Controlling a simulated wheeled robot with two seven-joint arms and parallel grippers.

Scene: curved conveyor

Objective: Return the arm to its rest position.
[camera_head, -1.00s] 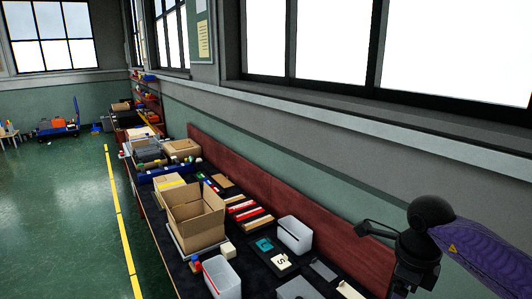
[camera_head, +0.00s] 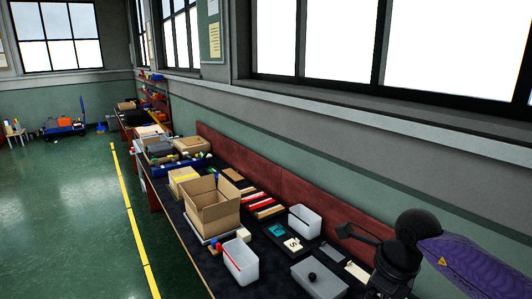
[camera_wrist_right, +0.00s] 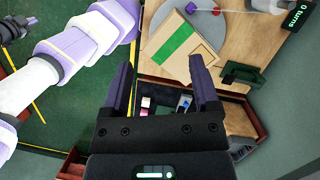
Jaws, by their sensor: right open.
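My right arm (camera_head: 475,262) comes in from the right in the head view, purple with a black joint and a black end over the near right of the bench. The fingers cannot be made out clearly there. In the right wrist view my right gripper (camera_wrist_right: 162,75) has its two fingers wide apart with nothing held between them. It points toward a cardboard box with a green strip (camera_wrist_right: 172,45), which lies beyond the fingertips. A white and purple arm link of mine (camera_wrist_right: 75,50) crosses the upper left.
The long dark bench holds an open cardboard box (camera_head: 212,208), white bins (camera_head: 241,262) (camera_head: 305,222) and a grey box with a black knob (camera_head: 318,279). The wrist view shows a wooden top (camera_wrist_right: 235,60) and a green bracket (camera_wrist_right: 243,75). Green floor (camera_head: 75,210) at left is open.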

